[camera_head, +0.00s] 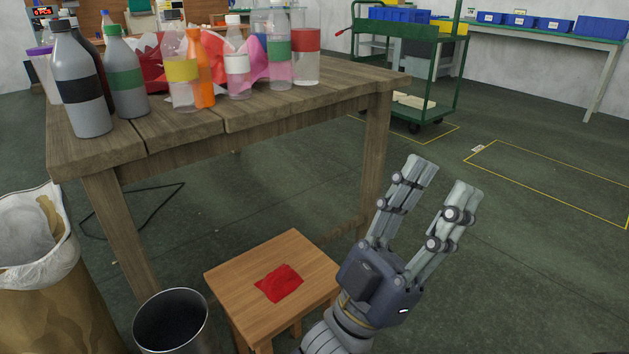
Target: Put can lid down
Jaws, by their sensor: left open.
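My left gripper (443,176) is raised in front of the wooden table, to the right of a small stool. Its two fingers are spread apart and nothing shows between them. A metal can (172,322) stands at the bottom left beside the stool; its round top looks open and dark inside, and its lower part is cut off by the frame edge. I cannot make out a can lid anywhere in view. My right gripper is not in view.
A lined waste bin (50,300) stands at the far left. The wooden table (190,132) holds several bottles, including a grey one (80,85). A green cart (431,80) stands behind. Floor at right is clear.

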